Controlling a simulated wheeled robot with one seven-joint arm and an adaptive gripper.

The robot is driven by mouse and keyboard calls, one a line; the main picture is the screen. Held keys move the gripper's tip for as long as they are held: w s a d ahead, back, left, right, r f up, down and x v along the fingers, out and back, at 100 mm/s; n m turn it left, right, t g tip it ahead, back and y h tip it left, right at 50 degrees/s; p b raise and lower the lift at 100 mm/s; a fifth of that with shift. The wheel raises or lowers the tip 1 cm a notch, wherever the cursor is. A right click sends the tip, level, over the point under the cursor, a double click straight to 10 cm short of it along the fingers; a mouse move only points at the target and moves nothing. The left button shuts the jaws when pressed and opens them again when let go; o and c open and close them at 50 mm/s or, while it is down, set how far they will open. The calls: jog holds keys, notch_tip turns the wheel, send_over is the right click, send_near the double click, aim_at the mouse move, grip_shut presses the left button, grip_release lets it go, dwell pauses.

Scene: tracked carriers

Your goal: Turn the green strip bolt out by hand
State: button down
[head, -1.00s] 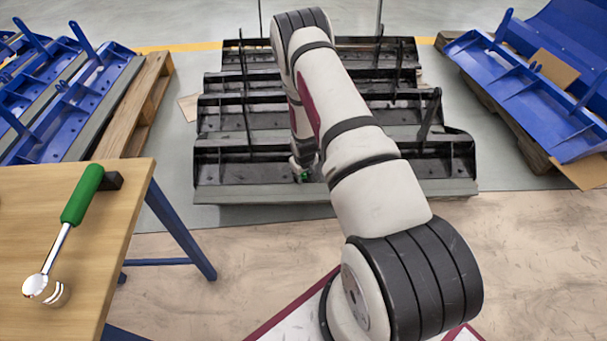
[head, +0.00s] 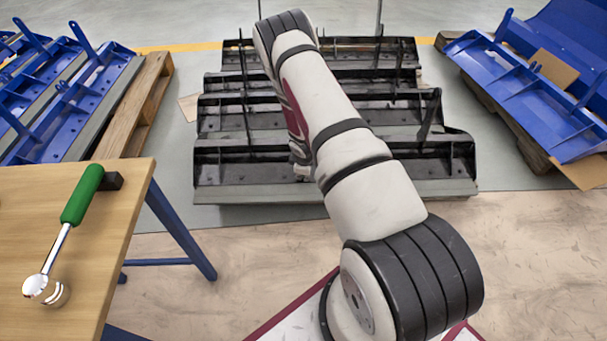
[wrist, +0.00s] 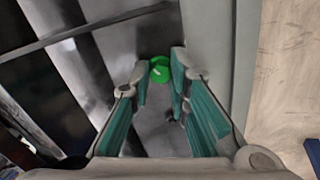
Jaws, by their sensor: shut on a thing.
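The green strip bolt (wrist: 160,69) shows in the wrist view between the tips of my gripper (wrist: 161,76). The fingers, with teal inner pads, are closed on its green head. Around it is the dark metal of the nearest black carrier (head: 230,172), close to its grey front strip (head: 400,189). In the head view my arm reaches over this carrier, and the gripper end sits low near its front edge, mostly hidden by the arm. The bolt cannot be made out in the head view. Whether its shank is still in the strip cannot be seen.
A ratchet wrench with a green handle (head: 83,194) lies on the wooden table (head: 115,205) at left. Several black carriers stand in rows behind the nearest one. Blue carriers (head: 540,90) rest on pallets at both sides. Bare floor (head: 250,245) lies in front.

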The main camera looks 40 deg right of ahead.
jog(key=shift+n, duration=0.4)
jog(key=n, duration=0.9)
jog(key=shift+n, duration=0.4)
jog(key=n, duration=0.2)
jog(key=shift+s+n, duration=0.1)
jog(key=shift+n, duration=0.2)
jog(key=n, duration=0.7)
jog(key=shift+d, duration=0.1)
